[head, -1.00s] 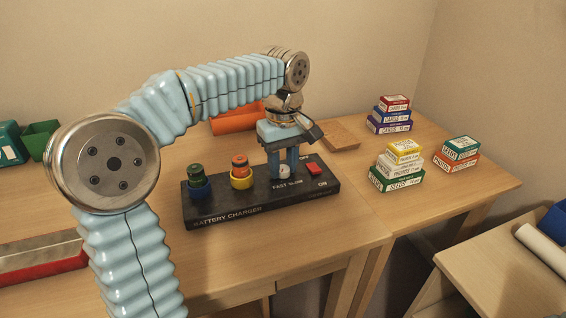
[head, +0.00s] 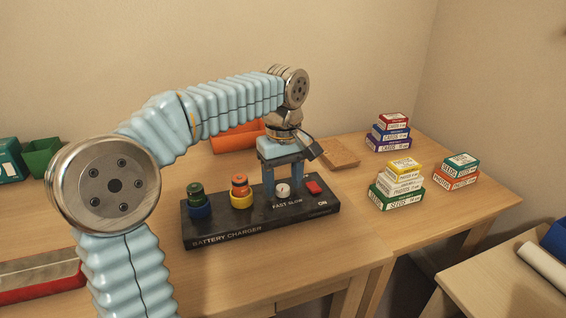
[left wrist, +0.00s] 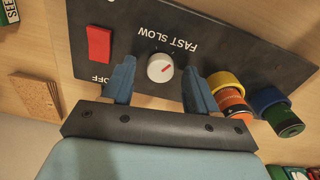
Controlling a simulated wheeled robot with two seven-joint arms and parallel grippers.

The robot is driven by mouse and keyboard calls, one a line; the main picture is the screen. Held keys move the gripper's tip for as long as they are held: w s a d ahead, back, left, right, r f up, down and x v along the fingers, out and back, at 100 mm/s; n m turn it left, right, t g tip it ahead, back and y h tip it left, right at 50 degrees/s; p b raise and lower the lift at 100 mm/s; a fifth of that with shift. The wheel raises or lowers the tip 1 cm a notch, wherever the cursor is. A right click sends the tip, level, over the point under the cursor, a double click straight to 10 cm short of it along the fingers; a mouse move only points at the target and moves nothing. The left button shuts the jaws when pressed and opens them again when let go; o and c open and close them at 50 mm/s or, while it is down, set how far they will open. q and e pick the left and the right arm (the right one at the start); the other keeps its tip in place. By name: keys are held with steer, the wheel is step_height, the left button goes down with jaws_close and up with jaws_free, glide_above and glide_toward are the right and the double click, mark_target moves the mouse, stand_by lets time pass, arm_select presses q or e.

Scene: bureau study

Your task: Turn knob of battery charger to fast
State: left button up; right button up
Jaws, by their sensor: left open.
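The black battery charger (head: 262,222) lies on the desk. Its round white knob (head: 283,190) sits by the FAST and SLOW labels. In the left wrist view the knob (left wrist: 160,67) has a red mark that points up and right, toward the FAST side. My left gripper (head: 283,188) is open above the charger, one finger on each side of the knob. The left wrist view shows clear gaps between both fingertips (left wrist: 158,76) and the knob. My right gripper is out of view.
A red switch (head: 314,187) is close beside the right finger. Green-blue (head: 198,203) and orange-yellow (head: 240,192) round pieces stand on the charger's left part. Stacked boxes (head: 398,185) stand to the right. A brown pad (head: 338,154) lies behind.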

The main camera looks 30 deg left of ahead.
mark_target(283, 187)
arm_select(q)
step_height(283, 187, up, 13)
stand_by(0.3)
stand_by(0.5)
